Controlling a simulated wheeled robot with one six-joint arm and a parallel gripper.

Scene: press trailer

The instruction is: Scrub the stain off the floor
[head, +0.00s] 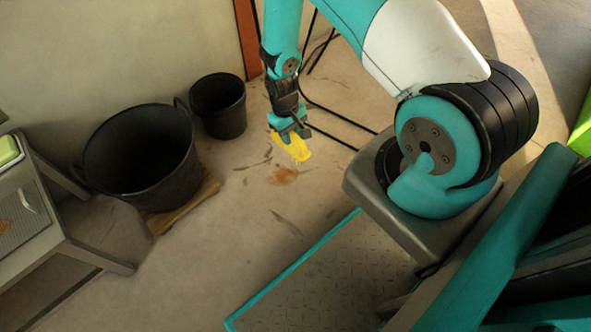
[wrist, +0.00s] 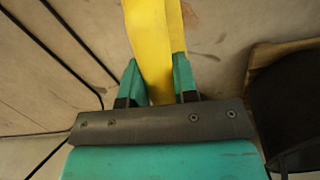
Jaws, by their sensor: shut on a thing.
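My gripper (head: 291,133) is shut on a yellow cloth (head: 297,149), which hangs down between the fingers. In the wrist view the teal fingertips (wrist: 157,85) close on the yellow cloth (wrist: 148,35) from both sides. A reddish-brown stain (head: 283,176) lies on the concrete floor, just below and slightly left of the cloth in the head view. I cannot tell for sure whether the cloth touches the floor. Several darker streaks mark the floor around the stain.
A large black tub (head: 142,160) on a wooden board (head: 185,208) and a smaller black bucket (head: 218,105) stand to the left. A grey table (head: 75,232) is at the far left. Black metal legs (head: 335,137) stand right of my gripper. Floor in front is clear.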

